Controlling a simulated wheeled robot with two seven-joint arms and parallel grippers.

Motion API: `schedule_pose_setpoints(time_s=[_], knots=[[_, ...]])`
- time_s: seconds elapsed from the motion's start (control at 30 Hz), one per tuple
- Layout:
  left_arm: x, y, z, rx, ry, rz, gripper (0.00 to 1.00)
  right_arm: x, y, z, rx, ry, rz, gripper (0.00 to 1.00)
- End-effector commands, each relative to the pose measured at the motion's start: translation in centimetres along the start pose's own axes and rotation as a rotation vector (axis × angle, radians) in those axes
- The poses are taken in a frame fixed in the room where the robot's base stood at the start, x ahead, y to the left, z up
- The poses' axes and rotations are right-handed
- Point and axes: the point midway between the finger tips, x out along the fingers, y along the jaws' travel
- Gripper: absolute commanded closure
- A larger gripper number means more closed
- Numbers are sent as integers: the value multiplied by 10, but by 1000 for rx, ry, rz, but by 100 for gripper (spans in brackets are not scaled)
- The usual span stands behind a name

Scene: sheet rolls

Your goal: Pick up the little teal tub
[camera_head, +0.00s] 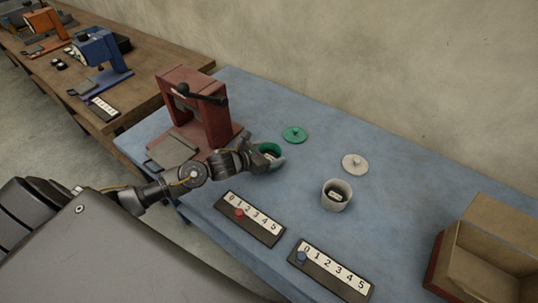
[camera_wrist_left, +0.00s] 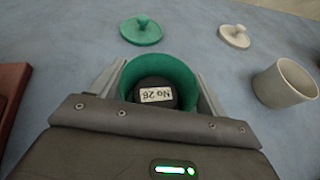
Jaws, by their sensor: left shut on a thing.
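In the left wrist view the teal tub (camera_wrist_left: 184,71) is open at the top, with a dark piece labelled "No 26" (camera_wrist_left: 156,94) inside. My left gripper (camera_head: 265,158) has its two fingers on opposite sides of the tub and is shut on it. The left fingers also show in the left wrist view (camera_wrist_left: 158,88). I cannot tell whether the tub is clear of the table. My right gripper is not in view.
A teal lid (camera_head: 295,134) and a cream lid (camera_head: 355,164) lie behind. A cream tub (camera_head: 337,195) stands to the right. The red press (camera_head: 194,105) is close to my left arm. Two number strips (camera_head: 250,217) lie in front, and an open box (camera_head: 489,250) stands at right.

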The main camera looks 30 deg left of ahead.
Motion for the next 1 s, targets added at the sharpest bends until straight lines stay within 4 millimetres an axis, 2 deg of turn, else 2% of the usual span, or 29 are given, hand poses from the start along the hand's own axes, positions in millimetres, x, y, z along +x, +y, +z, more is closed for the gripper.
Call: schedule_pose_setpoints(time_s=[0.27,0.47,0.6,0.67,0.9,1.0], knots=[[-14,1,25,4,-2,0,48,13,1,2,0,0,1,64],[-50,-5,44,5,-3,0,48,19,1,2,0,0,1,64],[-82,-10,61,8,-2,0,48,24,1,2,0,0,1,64],[-98,-14,56,6,2,-2,48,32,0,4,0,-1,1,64],[-149,-24,59,3,3,-1,48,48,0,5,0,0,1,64],[-159,-26,64,-3,3,-1,48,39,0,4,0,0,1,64]])
